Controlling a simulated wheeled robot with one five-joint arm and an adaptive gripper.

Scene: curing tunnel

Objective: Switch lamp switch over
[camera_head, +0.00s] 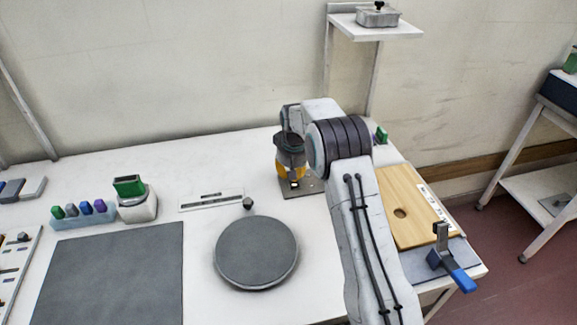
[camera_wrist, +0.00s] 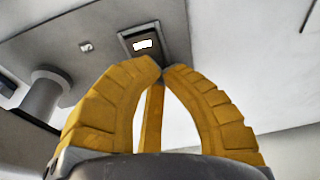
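The lamp switch (camera_wrist: 142,45) shows in the wrist view as a dark-framed rocker with a bright white patch, set in a grey plate (camera_wrist: 100,20). My gripper (camera_wrist: 163,70) has yellow ribbed fingers, their tips drawn together with nothing seen between them. The tips appear just beside the lower edge of the switch; I cannot tell whether they touch it. In the head view my gripper (camera_head: 293,182) points down over the small grey plate (camera_head: 313,187), and the fingers and arm hide part of it.
A grey cylinder (camera_wrist: 42,92) and a small knob (camera_wrist: 85,46) stand on the plate near the switch. A round grey disc (camera_head: 257,252) and a dark mat (camera_head: 110,275) lie nearby. A wooden board (camera_head: 415,215) and blue-handled clamp (camera_head: 455,270) are right of my arm.

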